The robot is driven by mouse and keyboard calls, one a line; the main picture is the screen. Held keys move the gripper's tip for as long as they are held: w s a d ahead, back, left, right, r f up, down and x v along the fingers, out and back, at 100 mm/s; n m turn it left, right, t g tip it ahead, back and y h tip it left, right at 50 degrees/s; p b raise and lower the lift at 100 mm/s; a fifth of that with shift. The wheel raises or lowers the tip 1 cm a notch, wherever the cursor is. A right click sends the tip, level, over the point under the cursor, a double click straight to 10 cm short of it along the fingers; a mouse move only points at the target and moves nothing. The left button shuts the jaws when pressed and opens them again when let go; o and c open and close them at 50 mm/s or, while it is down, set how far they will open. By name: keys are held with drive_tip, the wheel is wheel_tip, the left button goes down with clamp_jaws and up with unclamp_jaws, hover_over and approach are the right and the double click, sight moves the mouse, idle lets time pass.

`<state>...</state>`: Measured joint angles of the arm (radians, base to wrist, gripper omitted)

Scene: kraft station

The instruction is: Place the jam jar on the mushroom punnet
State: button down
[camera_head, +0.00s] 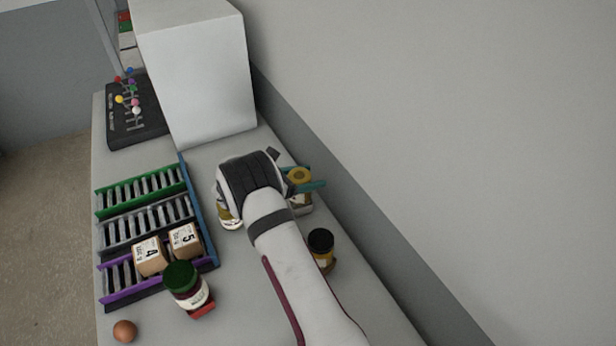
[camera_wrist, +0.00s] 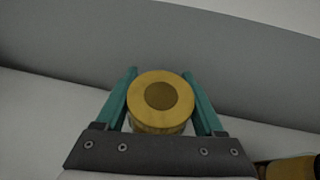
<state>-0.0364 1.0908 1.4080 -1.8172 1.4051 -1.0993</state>
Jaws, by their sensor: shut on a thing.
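My gripper (camera_head: 298,172) is shut on a gold-lidded jar (camera_head: 301,176), with teal fingers on both sides of it. In the wrist view the jar's round gold lid (camera_wrist: 160,98) sits between the fingertips (camera_wrist: 161,78). Its body is mostly hidden, and I cannot tell whether it is clear of the table. A green-lidded jar (camera_head: 185,285) with dark red contents and a pale label stands at the front; I cannot tell which jar is the jam. I cannot make out a mushroom punnet.
A dark-lidded jar (camera_head: 321,242) stands right of my forearm. A partly hidden glass item (camera_head: 228,217) is beside my wrist. A small red object (camera_head: 203,312) touches the green-lidded jar's base. Numbered boxes (camera_head: 150,257) sit on the rack (camera_head: 118,196); an egg (camera_head: 124,331) lies in front. A white block (camera_head: 195,80) stands behind.

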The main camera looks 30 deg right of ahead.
unclamp_jaws()
drive_tip(key=v, duration=1.2)
drive_tip(key=s+r+m+g+y, duration=0.1)
drive_tip(key=s+r+m+y, duration=0.2)
drive_tip(key=s+m, duration=0.3)
drive_tip(key=s+a+r+m+g+y, duration=0.1)
drive_tip(key=s+r+m+g+y, duration=0.15)
drive_tip(key=s, duration=0.55)
drive_tip(key=s+r+m+g+y, duration=0.1)
drive_tip(key=s+r+m+y, duration=0.1)
drive_tip(key=s+r+m, duration=0.35)
drive_tip(key=s+a+f+m+t+y, duration=0.1)
drive_tip(key=s+a+m+y, duration=0.2)
drive_tip(key=s+a+m, duration=0.2)
drive_tip(key=s+a+m+t+y, duration=0.1)
drive_tip(key=s+a+m+y, duration=0.3)
drive_tip(key=s, duration=0.7)
drive_tip(key=shift+s+a+f+m, duration=0.2)
drive_tip(key=shift+a+f+m, duration=0.2)
drive_tip(key=shift+a+m, duration=0.55)
